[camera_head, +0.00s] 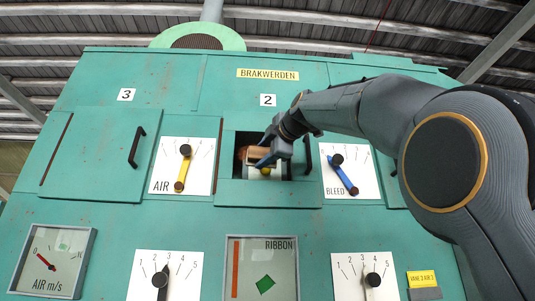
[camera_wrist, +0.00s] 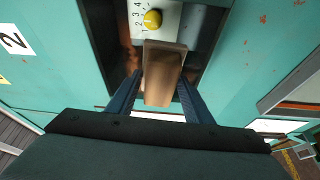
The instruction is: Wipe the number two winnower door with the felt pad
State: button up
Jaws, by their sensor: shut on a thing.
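My gripper (camera_head: 265,153) is shut on a brown block (camera_head: 246,154), which I take to be the felt pad; its felt face is not clear. In the wrist view the block (camera_wrist: 163,80) sits between both fingers and points into a dark recess. The recess (camera_head: 243,138) lies under the label 2 (camera_head: 268,100) on the green machine. A green panel (camera_head: 240,194), perhaps part of the number two door, shows below the recess. I cannot tell how the door stands, nor whether the pad touches anything.
Inside the recess is a white dial plate with a yellow knob (camera_wrist: 152,19), close to the block. The closed door (camera_head: 90,155) under label 3 is at left. The AIR dial (camera_head: 200,150) and BLEED dial (camera_head: 362,185) flank the recess. A RIBBON window (camera_head: 282,270) is below.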

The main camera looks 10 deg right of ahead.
aim_at(256, 148)
jog(key=shift+w+a+p, duration=0.15)
jog(key=shift+a+p, duration=0.95)
jog(key=shift+a, duration=2.7)
jog(key=shift+r+p, duration=0.95)
jog(key=shift+p, duration=0.05)
jog(key=shift+d+f+b, duration=0.15)
jog(key=shift+d+b, duration=0.8)
jog(key=shift+d, duration=1.5)
jog(key=shift+s+d+b, duration=0.15)
jog(key=shift+d+b, duration=0.35)
jog(key=shift+d, duration=1.2)
jog(key=shift+s+d+b, duration=0.1)
jog(key=shift+d+b, duration=0.4)
jog(key=shift+d, duration=1.2)
jog(key=d, duration=0.3)
jog(key=shift+d+b, duration=0.3)
jog(key=shift+s+a+b, duration=0.1)
jog(key=shift+s+b, duration=1.5)
jog(key=shift+s, duration=1.35)
